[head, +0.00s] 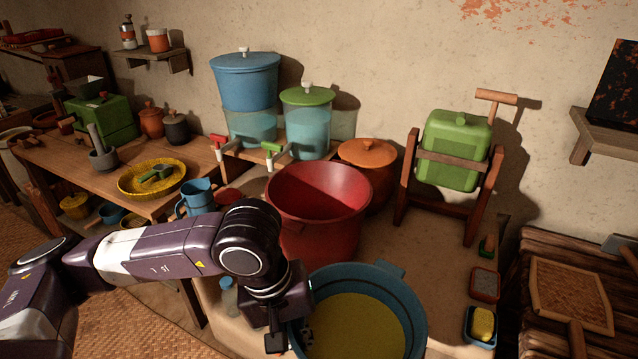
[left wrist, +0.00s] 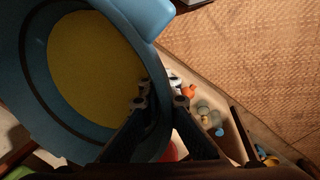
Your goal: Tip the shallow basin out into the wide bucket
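The shallow blue basin (head: 410,305) stands at the front of the worktop with a yellow layer in its bottom; it fills the upper left of the left wrist view (left wrist: 30,95). The wide red bucket (head: 318,225) stands upright just behind it, its inside dark and empty-looking. My left gripper (head: 290,335) is at the basin's left rim. In the left wrist view its fingers (left wrist: 160,103) straddle the basin wall, one inside and one outside, with a gap between the tips. Firm contact does not show. My right gripper is not in view.
An orange lidded pot (head: 368,160) and water dispensers (head: 305,125) stand behind the bucket. A green churn (head: 455,150) on a wooden stand is at the back right. Sponge trays (head: 482,325) lie right of the basin. The worktop between basin and churn is clear.

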